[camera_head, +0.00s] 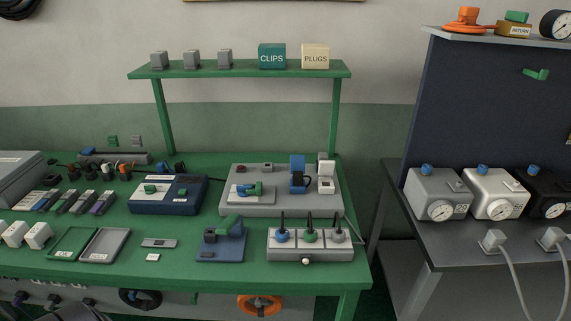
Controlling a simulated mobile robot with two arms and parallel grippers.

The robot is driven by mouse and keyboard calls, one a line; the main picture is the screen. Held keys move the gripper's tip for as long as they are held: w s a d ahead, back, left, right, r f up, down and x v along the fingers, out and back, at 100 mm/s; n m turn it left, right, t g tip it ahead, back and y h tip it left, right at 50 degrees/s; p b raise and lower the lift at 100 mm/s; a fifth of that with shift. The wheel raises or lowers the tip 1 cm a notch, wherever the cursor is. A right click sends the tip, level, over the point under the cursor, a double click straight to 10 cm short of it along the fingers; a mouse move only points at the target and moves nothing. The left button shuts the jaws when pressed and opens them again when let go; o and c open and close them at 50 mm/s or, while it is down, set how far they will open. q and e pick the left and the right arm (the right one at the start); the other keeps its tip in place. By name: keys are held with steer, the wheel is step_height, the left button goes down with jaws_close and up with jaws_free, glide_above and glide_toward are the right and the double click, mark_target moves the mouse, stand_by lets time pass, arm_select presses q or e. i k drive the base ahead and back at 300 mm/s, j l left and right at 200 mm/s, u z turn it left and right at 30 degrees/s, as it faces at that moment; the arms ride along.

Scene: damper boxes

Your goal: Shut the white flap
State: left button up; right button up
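The white damper box (481,204) stands on the dark table at the right, between a grey box (424,189) and a black box (538,184). It has a round gauge (501,209) on its front and a blue knob (482,169) on top. A small pale piece (512,185) sits on its upper right side. It may be the flap, but it is too small to tell whether it is open or shut. Neither gripper can be made out in the head view, and nothing touches the white box.
Grey plugs (493,240) with cables lie in front of the boxes. A dark panel (480,100) rises behind them, under a shelf. The green bench (190,261) at the left is crowded with devices and trays. A gap separates it from the dark table.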

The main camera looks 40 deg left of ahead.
mark_target(326, 168)
steer(key=i+l+u, duration=0.3)
steer(key=u, duration=0.15)
steer(key=i+l+u, duration=0.45)
steer(key=k, duration=0.1)
